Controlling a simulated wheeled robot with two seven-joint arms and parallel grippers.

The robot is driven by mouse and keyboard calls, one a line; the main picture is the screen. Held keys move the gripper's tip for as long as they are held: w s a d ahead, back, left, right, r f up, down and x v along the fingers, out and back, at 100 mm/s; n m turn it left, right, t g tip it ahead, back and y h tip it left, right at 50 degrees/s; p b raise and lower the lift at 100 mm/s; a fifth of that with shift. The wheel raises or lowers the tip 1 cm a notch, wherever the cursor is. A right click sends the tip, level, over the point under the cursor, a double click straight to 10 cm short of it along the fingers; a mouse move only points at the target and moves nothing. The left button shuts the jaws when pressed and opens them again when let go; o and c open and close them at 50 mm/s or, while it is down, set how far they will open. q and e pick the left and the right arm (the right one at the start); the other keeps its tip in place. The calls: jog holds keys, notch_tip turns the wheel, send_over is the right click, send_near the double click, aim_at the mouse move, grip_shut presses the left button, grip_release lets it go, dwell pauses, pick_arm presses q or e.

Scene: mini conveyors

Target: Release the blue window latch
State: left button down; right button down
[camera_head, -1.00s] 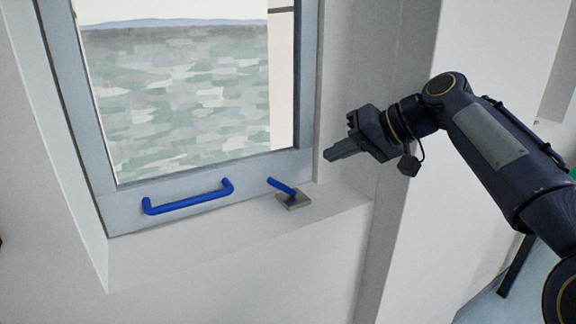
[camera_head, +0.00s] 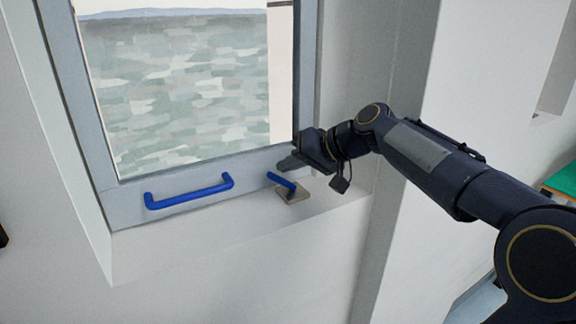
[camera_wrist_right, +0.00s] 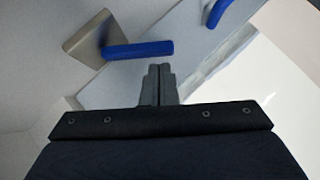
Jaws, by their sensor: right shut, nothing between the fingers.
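The blue window latch (camera_head: 282,181) is a short blue lever on a grey metal plate (camera_head: 293,196) at the sill, by the lower right corner of the window frame. In the right wrist view the latch (camera_wrist_right: 140,49) lies just beyond my fingertips, with its plate (camera_wrist_right: 88,42) at the upper left. My right gripper (camera_head: 283,165) is shut and empty. It is close above and behind the latch in the head view; I cannot tell whether it touches it. My left gripper is not in view.
A blue handle bar (camera_head: 190,192) is fixed to the window's lower frame, left of the latch; a blue piece (camera_wrist_right: 218,12) also shows in the right wrist view. The window frame (camera_head: 306,70) and the recess wall (camera_head: 345,100) stand close to my right gripper.

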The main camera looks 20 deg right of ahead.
jog(key=shift+a+f, duration=0.2)
jog(key=shift+f, duration=0.05)
